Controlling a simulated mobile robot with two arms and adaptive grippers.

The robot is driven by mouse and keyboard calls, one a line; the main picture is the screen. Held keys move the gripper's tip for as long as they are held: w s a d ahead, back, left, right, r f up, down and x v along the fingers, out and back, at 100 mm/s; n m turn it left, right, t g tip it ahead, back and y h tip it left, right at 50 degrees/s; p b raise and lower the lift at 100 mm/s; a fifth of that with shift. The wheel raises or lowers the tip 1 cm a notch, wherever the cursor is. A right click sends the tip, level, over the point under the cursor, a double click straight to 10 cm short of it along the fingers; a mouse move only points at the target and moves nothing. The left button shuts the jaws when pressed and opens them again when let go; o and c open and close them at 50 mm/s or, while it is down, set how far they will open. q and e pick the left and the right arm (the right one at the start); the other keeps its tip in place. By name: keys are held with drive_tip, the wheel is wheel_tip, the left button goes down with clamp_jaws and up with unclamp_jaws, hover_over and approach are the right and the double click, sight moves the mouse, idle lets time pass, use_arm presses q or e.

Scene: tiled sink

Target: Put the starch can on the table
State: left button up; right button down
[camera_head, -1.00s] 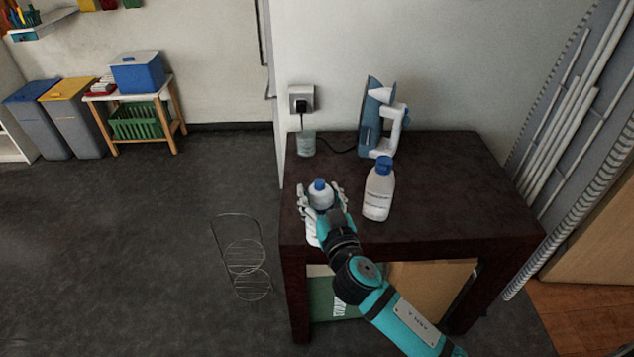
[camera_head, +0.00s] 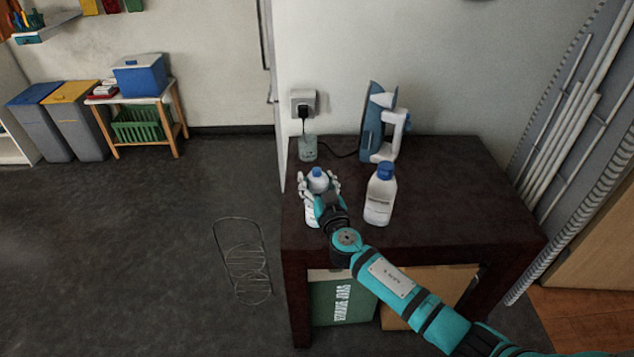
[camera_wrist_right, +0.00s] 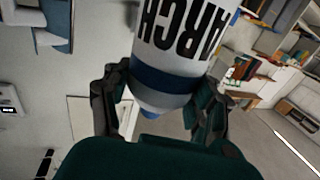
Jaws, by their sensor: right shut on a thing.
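The starch can (camera_head: 317,177) is white with a blue top and is in my right gripper (camera_head: 320,187), over the left front part of the dark table (camera_head: 450,205). The fingers close around it from both sides. In the right wrist view the can (camera_wrist_right: 180,45) shows large dark letters and a blue band, with the fingers of the right gripper (camera_wrist_right: 160,100) on either side. The can looks about upright in the head view. Whether its base touches the table I cannot tell. My left gripper is not in view.
A white bottle with a blue cap (camera_head: 380,198) stands just right of the can. A blue and white iron (camera_head: 382,125) and a clear cup (camera_head: 307,147) are behind. The table's right side is clear. A wire rack (camera_head: 245,260) lies on the floor left.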

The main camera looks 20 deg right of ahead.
drive_tip(key=shift+r, duration=0.1)
drive_tip(key=shift+c, duration=1.9)
unclamp_jaws()
drive_tip(key=s+b, duration=0.1)
drive_tip(key=s, duration=1.1)
drive_tip(key=shift+a, duration=0.15)
